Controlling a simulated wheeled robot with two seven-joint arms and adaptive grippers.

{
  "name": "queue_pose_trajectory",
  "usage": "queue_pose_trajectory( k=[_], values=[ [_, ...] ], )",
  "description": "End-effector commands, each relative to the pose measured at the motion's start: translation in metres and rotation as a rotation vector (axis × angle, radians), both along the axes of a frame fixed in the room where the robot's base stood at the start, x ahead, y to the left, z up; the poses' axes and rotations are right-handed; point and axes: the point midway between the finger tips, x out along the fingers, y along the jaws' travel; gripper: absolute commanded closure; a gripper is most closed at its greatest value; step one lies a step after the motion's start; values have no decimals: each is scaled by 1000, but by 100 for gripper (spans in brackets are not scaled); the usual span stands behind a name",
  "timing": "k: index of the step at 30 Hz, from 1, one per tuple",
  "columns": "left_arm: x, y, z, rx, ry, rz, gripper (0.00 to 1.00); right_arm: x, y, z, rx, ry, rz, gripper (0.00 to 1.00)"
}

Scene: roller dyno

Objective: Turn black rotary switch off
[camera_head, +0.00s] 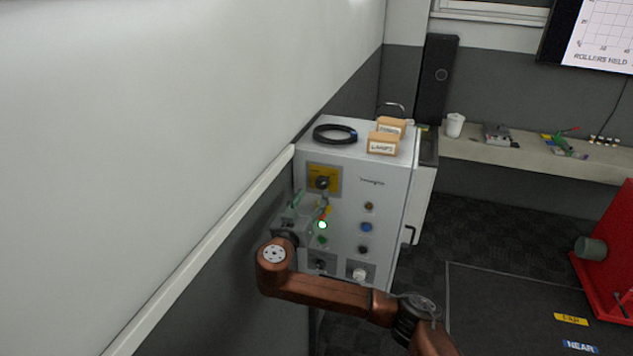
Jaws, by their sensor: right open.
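A light grey control cabinet (388,205) stands against the wall in the middle of the head view. A dark rotary switch (323,183) sits on a yellow plate high on its front. Another dark knob (319,264) is on a grey plate lower down, partly behind my arm; I cannot tell either switch's exact setting. My right gripper (312,204) is open and empty, in front of the panel just below the yellow plate. It hides part of the panel's left side. I cannot tell whether it touches anything. My left gripper is not in view.
A lit green lamp (322,225), a blue button (367,227) and a pale knob (360,273) are also on the panel. A black cable coil (335,134) and labelled boxes (382,143) lie on top. The wall is close at left; a bench (540,158) stands at right.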

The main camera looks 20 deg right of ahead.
Motion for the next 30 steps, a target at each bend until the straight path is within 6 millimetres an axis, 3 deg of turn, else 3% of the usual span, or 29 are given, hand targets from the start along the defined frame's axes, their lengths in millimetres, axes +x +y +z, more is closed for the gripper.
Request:
queue_pose_trajectory(
  k=[12,23,30],
  values=[
    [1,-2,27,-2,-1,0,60,49,-34,2,-2,1,-2,53],
    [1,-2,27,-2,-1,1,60,54,-37,-1,0,2,0,53],
    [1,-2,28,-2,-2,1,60,53,-37,-1,0,2,0,68]
  ],
)
